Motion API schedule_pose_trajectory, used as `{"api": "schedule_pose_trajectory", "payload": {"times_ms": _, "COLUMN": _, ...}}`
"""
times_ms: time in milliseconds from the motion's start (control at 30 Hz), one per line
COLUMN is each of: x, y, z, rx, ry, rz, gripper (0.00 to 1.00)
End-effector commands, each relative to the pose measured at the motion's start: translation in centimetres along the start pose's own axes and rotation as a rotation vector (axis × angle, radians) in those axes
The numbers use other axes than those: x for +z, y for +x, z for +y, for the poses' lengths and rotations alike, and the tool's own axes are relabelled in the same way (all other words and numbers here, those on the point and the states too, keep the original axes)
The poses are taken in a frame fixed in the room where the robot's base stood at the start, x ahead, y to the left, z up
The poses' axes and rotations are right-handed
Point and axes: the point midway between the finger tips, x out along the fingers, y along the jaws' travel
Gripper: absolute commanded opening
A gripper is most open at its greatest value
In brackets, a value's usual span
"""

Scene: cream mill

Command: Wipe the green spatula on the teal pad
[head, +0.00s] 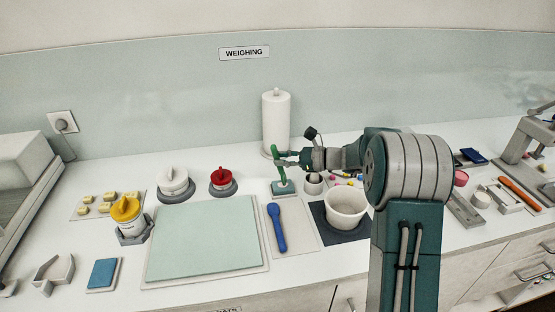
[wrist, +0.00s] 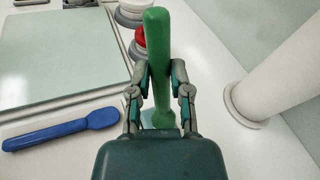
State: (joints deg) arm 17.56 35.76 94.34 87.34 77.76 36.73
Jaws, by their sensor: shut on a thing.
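The green spatula (head: 278,158) stands roughly upright in my gripper (head: 284,157), handle up. The gripper is shut on it from the right. Its lower end is at the small teal pad (head: 291,190); I cannot tell whether it touches the pad or is just above it. In the wrist view the green spatula (wrist: 157,40) runs between both fingers of my gripper (wrist: 160,75). There the gripper body and the spatula hide most of the pad.
A blue spatula (head: 276,227) lies on a pale mat in front of the pad. A white paper roll (head: 276,122) stands behind. A white tub (head: 345,206) is at the right, a large pale green board (head: 205,240) at the left. A red-topped pot (head: 221,178) stands behind the board.

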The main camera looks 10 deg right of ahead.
Motion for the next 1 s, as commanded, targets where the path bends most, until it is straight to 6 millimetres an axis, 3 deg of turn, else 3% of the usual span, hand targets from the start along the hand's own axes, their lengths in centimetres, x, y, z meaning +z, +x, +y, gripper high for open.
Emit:
{"api": "schedule_pose_trajectory", "payload": {"times_ms": 167, "x": -0.1, "y": -0.1, "z": 0.0, "rx": 0.001, "ry": 0.001, "rz": 0.002, "gripper": 0.0}}
{"api": "schedule_pose_trajectory", "payload": {"times_ms": 667, "x": 0.6, "y": 1.9, "z": 0.8, "rx": 0.001, "ry": 0.001, "rz": 0.001, "gripper": 0.0}}
{"api": "schedule_pose_trajectory", "payload": {"times_ms": 1000, "x": 0.2, "y": 0.9, "z": 0.4, "rx": -0.001, "ry": 0.001, "rz": 0.003, "gripper": 0.0}}
